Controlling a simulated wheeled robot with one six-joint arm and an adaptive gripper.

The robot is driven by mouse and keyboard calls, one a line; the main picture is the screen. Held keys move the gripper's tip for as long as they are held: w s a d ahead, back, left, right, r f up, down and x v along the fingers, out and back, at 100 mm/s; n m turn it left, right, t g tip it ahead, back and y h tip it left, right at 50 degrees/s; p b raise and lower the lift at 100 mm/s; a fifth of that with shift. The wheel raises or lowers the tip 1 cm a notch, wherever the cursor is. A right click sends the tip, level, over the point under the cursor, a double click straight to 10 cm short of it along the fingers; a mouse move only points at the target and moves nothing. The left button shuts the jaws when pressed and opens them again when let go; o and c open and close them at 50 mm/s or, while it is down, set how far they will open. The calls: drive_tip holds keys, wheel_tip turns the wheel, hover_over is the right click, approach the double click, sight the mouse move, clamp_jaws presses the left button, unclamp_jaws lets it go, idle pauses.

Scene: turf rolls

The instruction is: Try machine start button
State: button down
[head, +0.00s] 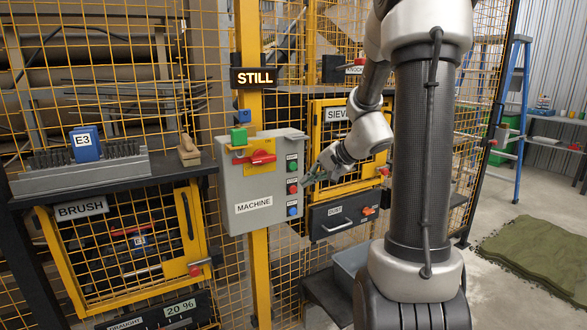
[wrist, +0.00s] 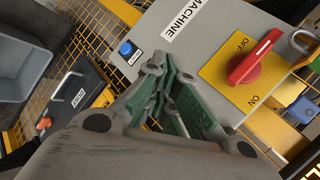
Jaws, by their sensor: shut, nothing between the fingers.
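The grey machine box (head: 250,190), labelled MACHINE, hangs on a yellow post. Its right side carries a green button (head: 292,166) at the top, a red button (head: 292,188) in the middle and a blue button (head: 292,210) at the bottom. My gripper (head: 309,178) is shut and empty just right of this side, near the red button's height. In the wrist view my gripper (wrist: 168,72) points at the box side; the blue button (wrist: 126,48) shows left of the fingertips. The fingers hide the green and red buttons there; contact cannot be told.
The red rotary switch (wrist: 255,60) sits on a yellow OFF/ON plate on the box front. A padlock (wrist: 304,42) hangs nearby. A sign (head: 254,78) above reads STILL in lit letters. Yellow mesh fencing stands behind. A grey bin (head: 350,264) is below; a turf piece (head: 540,250) lies right.

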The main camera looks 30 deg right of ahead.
sight(296, 169)
drive_tip(key=shift+w+a, duration=0.1)
drive_tip(key=shift+w, duration=3.25)
drive_tip(key=shift+w, duration=0.1)
drive_tip(key=shift+w, duration=0.35)
drive_tip(key=shift+w, duration=0.4)
drive_tip(key=shift+s, duration=0.85)
drive_tip(key=s, duration=0.5)
